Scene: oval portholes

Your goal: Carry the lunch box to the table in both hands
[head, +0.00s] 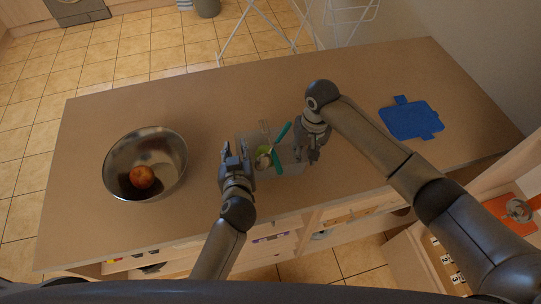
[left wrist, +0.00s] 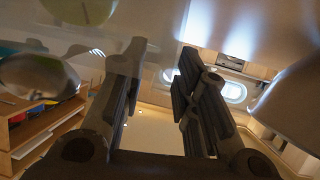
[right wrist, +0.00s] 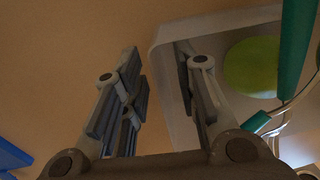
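The lunch box (head: 292,168) is a see-through grey tray-like box near the middle of the counter. It holds a green round item (right wrist: 252,66) and teal-handled utensils (head: 281,134). My left gripper (head: 234,152) is at its left end, fingers open. My right gripper (head: 309,152) is at its right end. In the right wrist view the open fingers (right wrist: 160,85) stand either side of the box's wall (right wrist: 166,66), one outside and one over the inside. In the left wrist view the fingers (left wrist: 158,85) are apart; whether they touch the box is unclear.
A steel bowl (head: 120,160) with a red apple (head: 142,176) stands left on the counter (head: 210,100). A blue flat piece (head: 411,120) lies at the right. A white rack (head: 262,30) stands behind the counter. Open shelves (head: 350,215) are below its front edge.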

